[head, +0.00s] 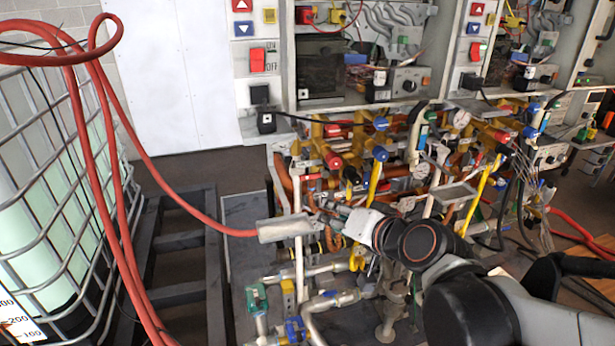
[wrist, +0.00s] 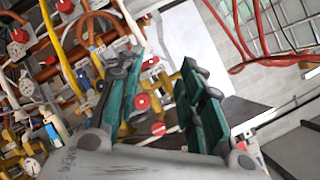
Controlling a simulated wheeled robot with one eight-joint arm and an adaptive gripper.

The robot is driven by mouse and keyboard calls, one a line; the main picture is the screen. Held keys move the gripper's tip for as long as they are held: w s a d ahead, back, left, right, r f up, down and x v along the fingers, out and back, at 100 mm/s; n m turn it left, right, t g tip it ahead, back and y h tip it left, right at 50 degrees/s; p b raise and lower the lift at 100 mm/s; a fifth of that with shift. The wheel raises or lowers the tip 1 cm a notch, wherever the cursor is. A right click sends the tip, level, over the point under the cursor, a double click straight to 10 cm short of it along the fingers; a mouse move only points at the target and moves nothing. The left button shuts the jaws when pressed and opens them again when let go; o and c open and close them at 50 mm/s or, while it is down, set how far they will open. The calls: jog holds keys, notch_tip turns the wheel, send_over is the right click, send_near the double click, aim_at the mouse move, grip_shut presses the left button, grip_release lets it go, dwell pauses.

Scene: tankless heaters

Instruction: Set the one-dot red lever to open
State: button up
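My gripper (head: 328,212) reaches in from the right among the pipes, below the heater panels. In the wrist view its two green-and-grey fingers (wrist: 162,65) are apart, with nothing held between them. Red round parts (wrist: 143,101) show in the gap between the fingers, and another red part (wrist: 150,63) lies farther out. In the head view a red valve part (head: 333,160) sits above my gripper, with a red-capped part (head: 312,177) just left of it. I cannot make out any dot marking, so I cannot tell which is the one-dot red lever. Contact is not clear.
A red hose (head: 170,190) ends at a grey block (head: 285,228) left of my gripper. A caged tank (head: 45,200) stands at the left. Yellow levers (head: 375,180), pipes and valves crowd the area. A dark metal frame (head: 185,240) lies on the floor.

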jog(key=w+a+m+t+y, duration=0.1)
jog(key=w+a+m+t, duration=0.2)
jog(key=w+m, duration=0.3)
jog(key=m+t+h, duration=0.2)
jog(key=m+t, duration=0.1)
jog(key=m, duration=0.3)
send_near(308, 178)
jog(key=p+x, duration=0.4)
jog(key=x, duration=0.5)
jog(key=shift+w+a+r, duration=0.1)
jog(key=shift+w+a, duration=0.1)
jog(key=shift+w, duration=0.5)
jog(key=shift+c, duration=0.2)
grip_shut()
